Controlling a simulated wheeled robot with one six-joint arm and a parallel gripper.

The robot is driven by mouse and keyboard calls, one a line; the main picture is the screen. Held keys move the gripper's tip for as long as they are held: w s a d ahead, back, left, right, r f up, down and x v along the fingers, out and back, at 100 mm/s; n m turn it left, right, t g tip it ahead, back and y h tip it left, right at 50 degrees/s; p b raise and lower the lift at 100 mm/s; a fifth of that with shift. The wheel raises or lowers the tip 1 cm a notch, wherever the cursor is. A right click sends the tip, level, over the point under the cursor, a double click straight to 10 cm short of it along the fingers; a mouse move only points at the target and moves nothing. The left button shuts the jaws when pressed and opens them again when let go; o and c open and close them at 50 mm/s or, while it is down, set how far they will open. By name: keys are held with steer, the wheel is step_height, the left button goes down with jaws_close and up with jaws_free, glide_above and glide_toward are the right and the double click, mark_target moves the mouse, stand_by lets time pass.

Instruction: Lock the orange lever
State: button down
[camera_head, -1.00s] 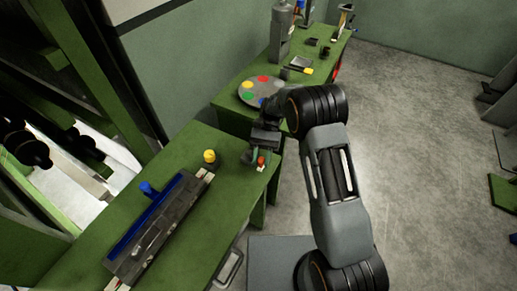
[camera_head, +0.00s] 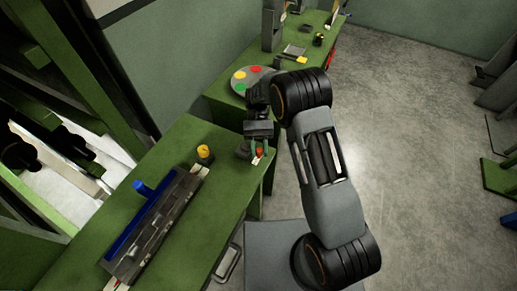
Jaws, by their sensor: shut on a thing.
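A small red-orange piece (camera_head: 259,152), which looks like the orange lever, is at the far right corner of the near green table (camera_head: 205,225), with a small pale part beside it. My gripper (camera_head: 257,156) reaches down over this corner and is shut on the red-orange piece. The fingers and the dark wrist hide much of the lever and its mount. I cannot tell the lever's angle or whether it is locked.
A yellow knob (camera_head: 204,152) stands on the table left of my gripper. A round plate with coloured dots (camera_head: 242,82) is on the farther table. Grey floor is open at right.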

steer(key=c, duration=0.8)
jaws_free()
steer(key=shift+c, duration=0.2)
steer(key=p+v, duration=0.7)
steer(key=p, duration=0.1)
steer(key=shift+w+r, duration=0.15)
steer(key=shift+r, duration=0.1)
steer(key=shift+w+f, duration=0.1)
